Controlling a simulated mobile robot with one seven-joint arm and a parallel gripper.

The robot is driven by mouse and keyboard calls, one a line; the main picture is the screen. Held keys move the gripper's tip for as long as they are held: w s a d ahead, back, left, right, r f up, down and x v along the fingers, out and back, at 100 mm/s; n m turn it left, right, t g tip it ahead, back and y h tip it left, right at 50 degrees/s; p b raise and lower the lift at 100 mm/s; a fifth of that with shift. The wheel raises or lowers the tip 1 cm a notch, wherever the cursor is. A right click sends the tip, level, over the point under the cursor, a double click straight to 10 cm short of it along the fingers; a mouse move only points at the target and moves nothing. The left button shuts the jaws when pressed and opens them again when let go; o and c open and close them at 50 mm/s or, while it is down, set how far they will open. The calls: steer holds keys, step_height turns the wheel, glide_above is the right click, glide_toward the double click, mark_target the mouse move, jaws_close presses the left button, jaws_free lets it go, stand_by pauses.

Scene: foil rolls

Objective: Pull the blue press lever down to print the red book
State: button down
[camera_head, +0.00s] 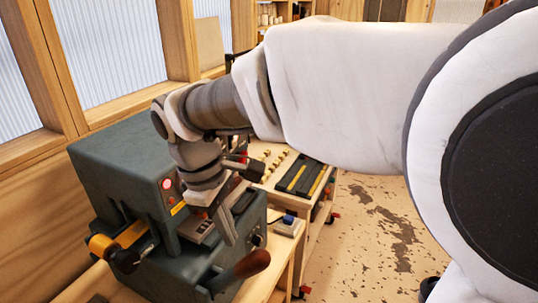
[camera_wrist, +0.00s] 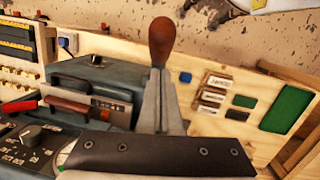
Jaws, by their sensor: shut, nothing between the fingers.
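A dark grey-green press (camera_head: 120,160) stands at the left in the head view, with a lit red button on its front. A brown wooden handle (camera_head: 253,264) sticks out at its lower front. My gripper (camera_head: 230,240) points down in front of the press, a little above and left of the handle. In the wrist view, the shut, empty gripper fingers (camera_wrist: 160,110) line up with a brown wooden knob (camera_wrist: 162,40) beyond their tips. I cannot tell whether they touch it. I cannot make out a blue lever or a red book.
A wooden cart (camera_head: 300,185) with gold knobs and a dark tray with yellow bars stands behind the press. The wrist view shows a green pad (camera_wrist: 285,109), a small blue piece (camera_wrist: 185,77) and several labelled blocks (camera_wrist: 213,93). Open floor (camera_head: 380,225) lies at the right.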

mark_target(249, 255)
steer(key=shift+s+d+f, duration=0.15)
steer(key=shift+d+f, duration=0.3)
steer(key=shift+d, duration=0.25)
steer(key=shift+s+d+f, duration=0.15)
steer(key=shift+d+f, duration=0.25)
steer(key=shift+d, duration=0.3)
